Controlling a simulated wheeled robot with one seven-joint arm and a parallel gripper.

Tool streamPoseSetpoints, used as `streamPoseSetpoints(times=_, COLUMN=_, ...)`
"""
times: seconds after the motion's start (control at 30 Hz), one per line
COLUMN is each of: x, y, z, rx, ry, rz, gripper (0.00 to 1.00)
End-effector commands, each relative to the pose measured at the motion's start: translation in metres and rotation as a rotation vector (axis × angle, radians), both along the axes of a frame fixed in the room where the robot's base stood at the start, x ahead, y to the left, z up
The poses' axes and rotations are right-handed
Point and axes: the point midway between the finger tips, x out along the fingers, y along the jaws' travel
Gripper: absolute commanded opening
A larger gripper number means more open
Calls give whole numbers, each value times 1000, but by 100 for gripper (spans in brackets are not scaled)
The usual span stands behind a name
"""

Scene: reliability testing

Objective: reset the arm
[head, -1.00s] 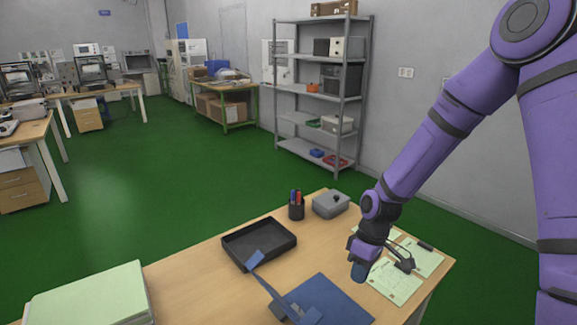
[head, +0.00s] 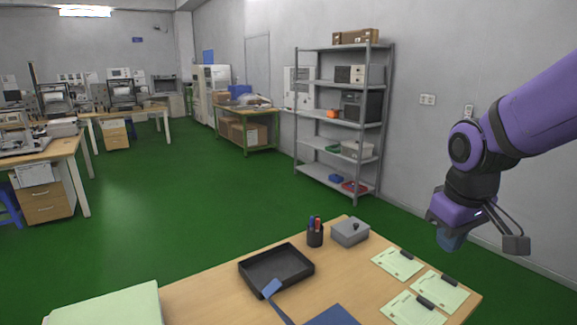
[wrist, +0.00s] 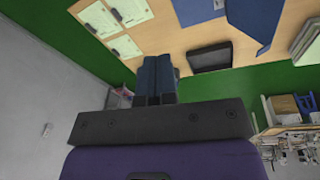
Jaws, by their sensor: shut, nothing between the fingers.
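My gripper (head: 452,240) is at the right in the head view, raised above and beyond the right edge of the wooden table (head: 218,280). Its blue fingers point down and are together with nothing between them. The wrist view shows the two blue fingers (wrist: 156,80) side by side, with the table upside down beyond them. My purple arm reaches in from the right edge. The gripper touches nothing.
On the table are a black tray (head: 276,268), a pen cup (head: 315,234), a grey box (head: 350,231), several clipboards (head: 440,291), a blue item (head: 334,316) and a green stack (head: 108,304). A metal shelf (head: 341,113) stands against the wall behind.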

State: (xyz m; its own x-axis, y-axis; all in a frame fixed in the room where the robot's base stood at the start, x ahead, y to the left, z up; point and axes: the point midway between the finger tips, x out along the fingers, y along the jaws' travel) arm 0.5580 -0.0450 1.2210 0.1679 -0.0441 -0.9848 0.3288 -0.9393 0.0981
Motion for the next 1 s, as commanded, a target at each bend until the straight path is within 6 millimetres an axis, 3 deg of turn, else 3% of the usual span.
streamPoseSetpoints(times=0.3, x=-59, y=-11, z=59, rx=40, ry=-156, rz=-163, gripper=0)
streamPoseSetpoints(times=0.6, x=-112, y=-21, z=90, rx=121, ry=-270, rz=-285, gripper=0)
streamPoseSetpoints(times=0.8, x=-127, y=-23, z=95, rx=151, ry=-296, rz=-317, gripper=0)
streamPoseSetpoints(times=1.0, x=-128, y=-24, z=95, rx=154, ry=-297, rz=-320, gripper=0)
